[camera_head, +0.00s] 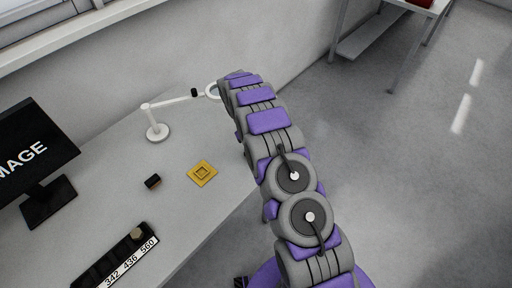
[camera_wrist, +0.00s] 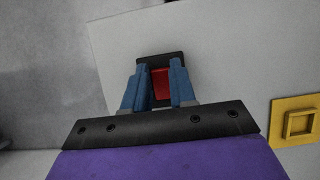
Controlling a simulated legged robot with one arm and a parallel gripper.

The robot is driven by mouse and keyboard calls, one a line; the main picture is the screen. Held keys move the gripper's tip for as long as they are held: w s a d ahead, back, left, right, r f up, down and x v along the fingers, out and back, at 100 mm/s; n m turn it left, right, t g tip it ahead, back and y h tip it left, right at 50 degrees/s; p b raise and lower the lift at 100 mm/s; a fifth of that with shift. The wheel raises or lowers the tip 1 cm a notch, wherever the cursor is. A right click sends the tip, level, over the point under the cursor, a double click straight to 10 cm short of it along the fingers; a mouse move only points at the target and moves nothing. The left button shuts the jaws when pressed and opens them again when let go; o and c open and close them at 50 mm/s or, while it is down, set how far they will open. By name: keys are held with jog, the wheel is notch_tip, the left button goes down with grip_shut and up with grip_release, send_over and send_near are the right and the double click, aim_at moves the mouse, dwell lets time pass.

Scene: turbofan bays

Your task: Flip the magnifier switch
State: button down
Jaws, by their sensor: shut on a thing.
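In the wrist view a black switch housing with a red rocker (camera_wrist: 160,82) lies on the white table top. The blue fingers of my gripper (camera_wrist: 160,92) stand on either side of the red rocker and are shut on the switch. In the head view my arm hides the gripper and the spot where it works. The white magnifier lamp (camera_head: 157,132) stands on the table, its jointed arm reaching right to a ring (camera_head: 212,91) beside my arm.
A yellow square part (camera_head: 202,173) lies on the table and shows at right in the wrist view (camera_wrist: 297,122). A small black block (camera_head: 152,182), a monitor (camera_head: 40,150) and a black strip with numbers (camera_head: 118,258) are further left. Open floor (camera_head: 420,170) lies right of my arm.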

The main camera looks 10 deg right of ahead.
jog(key=shift+w+r, duration=0.1)
jog(key=c, duration=0.9)
grip_release()
jog(key=shift+p+v, duration=1.75)
jog(key=shift+v, duration=6.85)
